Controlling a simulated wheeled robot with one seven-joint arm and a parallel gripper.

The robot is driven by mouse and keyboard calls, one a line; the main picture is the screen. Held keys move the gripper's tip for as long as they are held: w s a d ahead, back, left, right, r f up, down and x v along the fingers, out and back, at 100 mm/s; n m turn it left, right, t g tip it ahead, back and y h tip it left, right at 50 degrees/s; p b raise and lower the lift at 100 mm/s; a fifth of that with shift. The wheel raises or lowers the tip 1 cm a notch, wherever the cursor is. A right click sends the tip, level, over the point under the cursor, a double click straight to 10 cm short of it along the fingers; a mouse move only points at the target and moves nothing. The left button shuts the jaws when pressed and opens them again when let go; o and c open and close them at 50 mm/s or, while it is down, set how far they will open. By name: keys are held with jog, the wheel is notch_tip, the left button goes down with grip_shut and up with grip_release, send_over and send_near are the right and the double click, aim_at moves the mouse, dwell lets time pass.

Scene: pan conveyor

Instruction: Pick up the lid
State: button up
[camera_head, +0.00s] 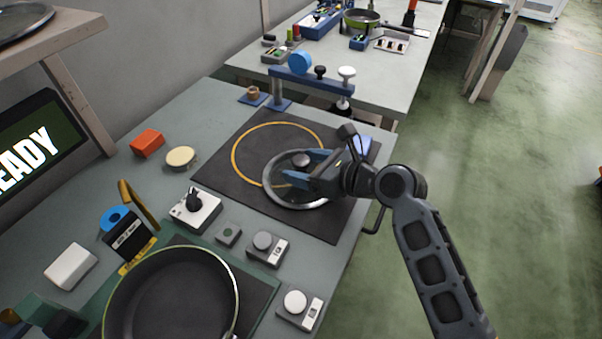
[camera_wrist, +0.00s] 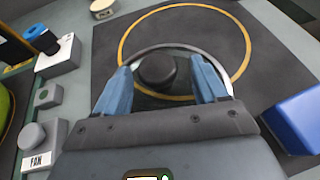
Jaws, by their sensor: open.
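The lid (camera_head: 290,203) is a round glass lid with a metal rim and a dark knob (camera_head: 302,160). It lies on the dark mat (camera_head: 225,172), overlapping the right part of the yellow ring. My gripper (camera_head: 307,169) is open, with its blue fingers on either side of the knob. In the wrist view the knob (camera_wrist: 157,71) sits between the two fingertips (camera_wrist: 163,83), with a gap on each side. Part of the lid is hidden under my gripper. Whether the fingers touch the glass cannot be told.
A pan (camera_head: 172,300) stands at the front left, near switch boxes (camera_head: 268,247). A blue press-like fixture (camera_head: 312,80) stands behind the mat. A blue block (camera_wrist: 304,121) lies to the right of my gripper. An orange block (camera_head: 147,142) and a cream disc (camera_head: 181,156) lie left.

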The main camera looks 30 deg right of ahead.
jog(key=c, duration=1.2)
jog(key=shift+c, duration=0.6)
